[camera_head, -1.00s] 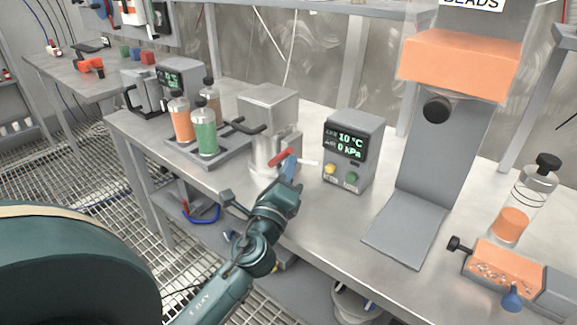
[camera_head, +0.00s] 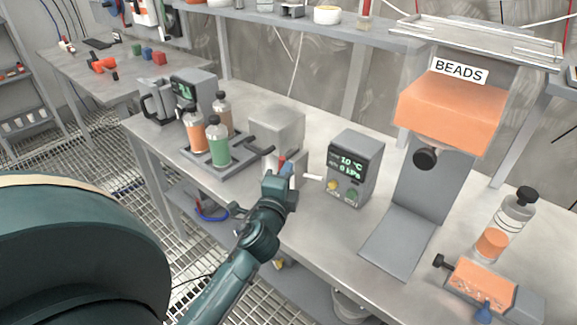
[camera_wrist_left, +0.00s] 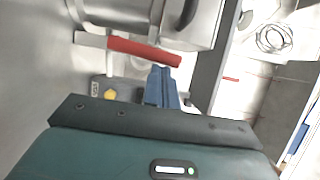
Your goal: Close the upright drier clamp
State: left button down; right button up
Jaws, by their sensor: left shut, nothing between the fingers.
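The drier (camera_head: 277,128) is a grey metal box with a round steel vessel under it, near the front edge of the bench. Its clamp has a red handle (camera_head: 282,161), partly hidden behind my gripper in the head view. In the left wrist view the red handle (camera_wrist_left: 145,51) lies slantwise across the front of the steel vessel, joined to a pale bar at its left. My left gripper (camera_head: 288,168) is at the clamp; its blue fingertips (camera_wrist_left: 160,75) are together, empty, just below the handle's free end. I cannot tell whether they touch. My right gripper is not in view.
A display box (camera_head: 355,166) reading 10 °C and 0 kPa stands right of the drier. Left is a rack (camera_head: 236,160) with several bottles. Further right are the bead dispenser (camera_head: 450,110), a bottle (camera_head: 497,232) and an orange-topped device (camera_head: 484,280).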

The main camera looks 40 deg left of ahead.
pick_arm(q)
jog(key=shift+a, duration=0.15)
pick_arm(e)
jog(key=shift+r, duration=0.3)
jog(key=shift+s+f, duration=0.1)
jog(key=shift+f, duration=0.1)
pick_arm(q)
jog(key=shift+s, duration=0.15)
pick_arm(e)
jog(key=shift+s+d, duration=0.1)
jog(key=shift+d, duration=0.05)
